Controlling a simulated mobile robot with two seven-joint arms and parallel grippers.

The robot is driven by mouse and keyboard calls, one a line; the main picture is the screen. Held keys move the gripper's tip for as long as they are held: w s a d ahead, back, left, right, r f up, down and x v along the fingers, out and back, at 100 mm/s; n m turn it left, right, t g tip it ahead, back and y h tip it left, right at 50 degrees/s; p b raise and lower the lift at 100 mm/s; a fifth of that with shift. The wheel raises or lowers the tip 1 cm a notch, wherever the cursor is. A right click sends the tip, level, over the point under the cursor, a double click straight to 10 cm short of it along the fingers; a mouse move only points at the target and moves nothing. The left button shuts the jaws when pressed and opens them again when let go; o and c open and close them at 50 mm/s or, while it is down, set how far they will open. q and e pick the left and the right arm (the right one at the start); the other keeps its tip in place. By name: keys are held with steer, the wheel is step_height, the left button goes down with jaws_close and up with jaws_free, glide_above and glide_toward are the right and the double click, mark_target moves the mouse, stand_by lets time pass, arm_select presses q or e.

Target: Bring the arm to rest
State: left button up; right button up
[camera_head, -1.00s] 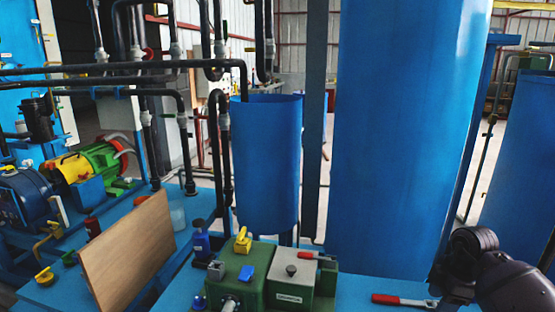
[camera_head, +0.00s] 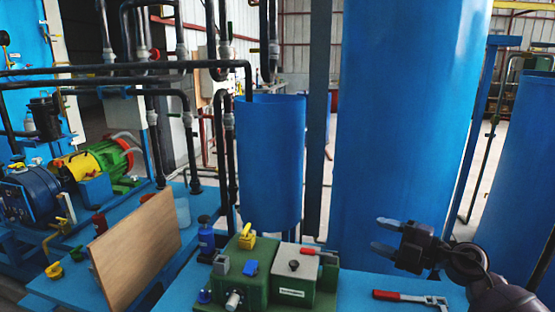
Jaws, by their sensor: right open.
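My right gripper (camera_head: 385,235) shows at the lower right in the head view. Its two grey fingers point left, apart and with nothing between them. It is in front of the large blue tank (camera_head: 405,130) and above the blue bench top. The right arm comes in from the lower right corner. My left gripper is not in view.
A red-handled tool (camera_head: 400,297) lies on the bench below the right gripper. A green and grey control box (camera_head: 270,275) with a red lever stands left of it. A wooden board (camera_head: 135,255), a smaller blue tank (camera_head: 272,165) and black pipes are farther left.

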steer(key=s+d+f+m+t+h+p, duration=0.1)
steer(key=s+d+f+m+t+h, duration=0.2)
steer(key=s+f+m+h, duration=0.5)
steer(key=s+d+f+m+t+h, duration=0.35)
steer(key=f+m+h, duration=0.2)
steer(key=m, duration=0.45)
steer(key=s+f+m+g, duration=0.2)
steer(key=s+f, duration=0.3)
steer(key=s, duration=0.3)
steer(key=s+a+f+m+g+p, duration=0.1)
steer(key=s+f+m+g, duration=0.1)
steer(key=s+f, duration=0.3)
steer(key=s+a+f+m+g, duration=0.1)
steer(key=s+f, duration=0.3)
steer(key=s, duration=0.7)
steer(key=shift+a+f+m+g+h+p, duration=0.25)
steer(key=shift+f+m+g+h, duration=0.2)
steer(key=shift+m+g, duration=0.3)
steer(key=shift+o, duration=0.4)
